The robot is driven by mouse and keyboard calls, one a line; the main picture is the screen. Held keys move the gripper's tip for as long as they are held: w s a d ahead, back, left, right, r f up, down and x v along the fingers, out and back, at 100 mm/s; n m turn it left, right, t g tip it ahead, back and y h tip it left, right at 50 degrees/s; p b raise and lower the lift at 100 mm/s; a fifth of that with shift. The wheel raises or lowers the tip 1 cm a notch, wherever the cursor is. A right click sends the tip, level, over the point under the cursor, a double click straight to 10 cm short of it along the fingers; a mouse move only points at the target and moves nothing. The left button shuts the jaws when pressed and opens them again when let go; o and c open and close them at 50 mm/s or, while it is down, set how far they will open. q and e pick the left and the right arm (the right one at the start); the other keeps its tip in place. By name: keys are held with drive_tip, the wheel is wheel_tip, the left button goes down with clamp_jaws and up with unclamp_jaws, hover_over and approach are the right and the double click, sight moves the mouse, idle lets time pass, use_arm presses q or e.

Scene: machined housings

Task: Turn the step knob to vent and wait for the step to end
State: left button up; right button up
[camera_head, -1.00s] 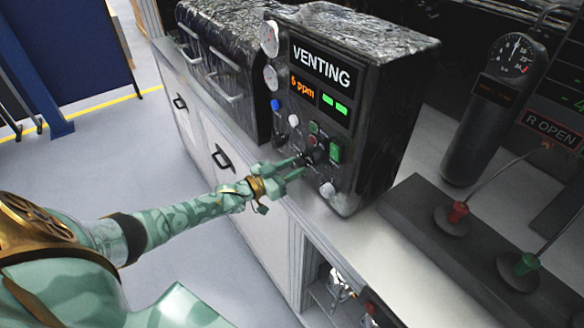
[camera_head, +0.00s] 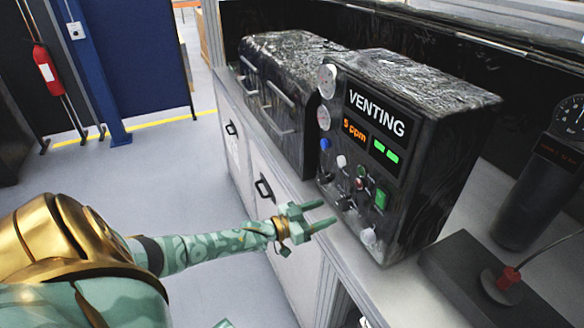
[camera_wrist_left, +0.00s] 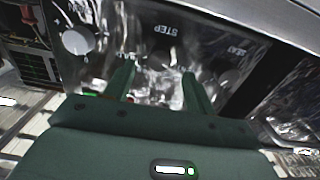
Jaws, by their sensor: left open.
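The dark control unit (camera_head: 405,225) stands on the counter; its display (camera_head: 376,116) reads VENTING, with a small orange ppm figure and two green bars. The step knob (camera_head: 345,204) is a small dark knob low on the panel; its pointer direction is too small to read. In the left wrist view the STEP label (camera_wrist_left: 166,29) appears upside down above the dark step knob (camera_wrist_left: 160,56). My left gripper (camera_head: 318,215) is open and empty, just in front of the panel; its fingers point at the knob, apparently clear of it. My right gripper is out of view.
A green switch (camera_head: 381,198) and a pale knob (camera_head: 368,236) sit close by on the panel. A dark handled unit (camera_head: 290,95) stands to the left. At right are a gauge cylinder (camera_head: 530,195) and a red-knobbed valve (camera_head: 507,280). The floor at left is clear.

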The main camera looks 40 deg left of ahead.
use_arm(q)
drive_tip(key=v, duration=1.2)
drive_tip(key=s+a+f+m+g+y+b, duration=0.1)
drive_tip(key=s+a+f+g+y, duration=0.15)
drive_tip(key=f, duration=0.45)
drive_tip(key=s+a+f+g+y, duration=0.2)
drive_tip(key=a+f+y, duration=0.15)
drive_tip(key=f, duration=0.35)
drive_tip(key=s+f+g+y+b, duration=0.1)
drive_tip(key=s+f+g+b, duration=0.15)
drive_tip(key=s+f, duration=0.55)
drive_tip(key=s+f+g+y+b, duration=0.1)
drive_tip(key=s+f+g+b, duration=0.3)
drive_tip(key=f, duration=0.8)
drive_tip(key=s+d+f+g+b, duration=0.1)
drive_tip(key=s+d+f+g, duration=0.1)
drive_tip(key=s+d+f, duration=0.45)
drive_tip(key=s+d+f+g+b, duration=0.1)
drive_tip(key=s+d+f+b, duration=0.15)
drive_tip(key=s+f, duration=0.55)
drive_tip(key=s+d+f+g+b, duration=0.1)
drive_tip(key=s+d, duration=0.2)
drive_tip(key=d, duration=0.2)
drive_tip(key=s+d+f+n+h+b, duration=0.1)
drive_tip(key=s+d+f, duration=0.1)
drive_tip(key=d, duration=0.4)
drive_tip(key=shift+s+d+f+n+g, duration=0.3)
drive_tip(key=shift+s+g, duration=0.1)
drive_tip(key=shift+s, duration=0.4)
